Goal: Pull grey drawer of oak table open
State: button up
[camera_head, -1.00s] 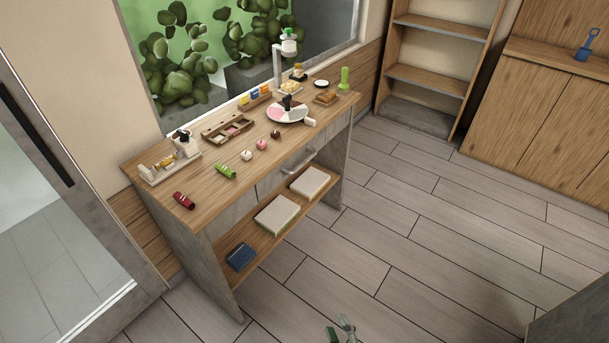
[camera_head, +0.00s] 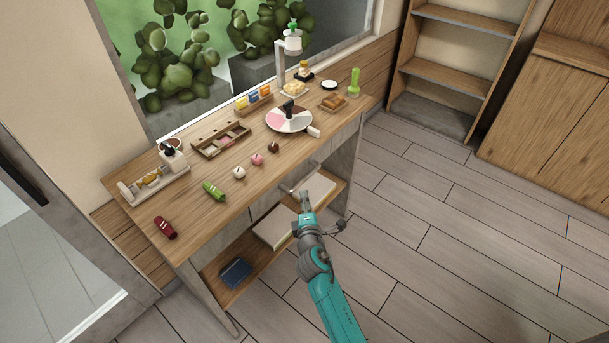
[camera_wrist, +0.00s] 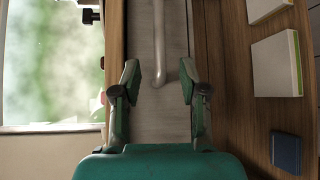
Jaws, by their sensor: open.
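The oak table (camera_head: 215,238) stands under the window. Its grey drawer (camera_head: 266,204) is set in the front, below the tabletop, and looks shut. My gripper (camera_head: 304,195) is at the drawer front in the head view and hides part of it. In the wrist view the grey drawer front (camera_wrist: 160,118) fills the middle. Its pale bar handle (camera_wrist: 159,48) runs down from the top edge, its bent end between my fingers. My gripper (camera_wrist: 159,80) is open, one finger on each side of the handle; I see no grip on it.
The lower shelf holds a blue book (camera_head: 235,272) and pale boxes (camera_head: 273,228). The floor (camera_head: 450,240) to the right is clear.

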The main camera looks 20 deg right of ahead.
aim_at(303, 178)
jog(key=x, duration=1.1)
jog(key=shift+s+d, duration=0.1)
jog(key=shift+c, duration=0.2)
grip_shut()
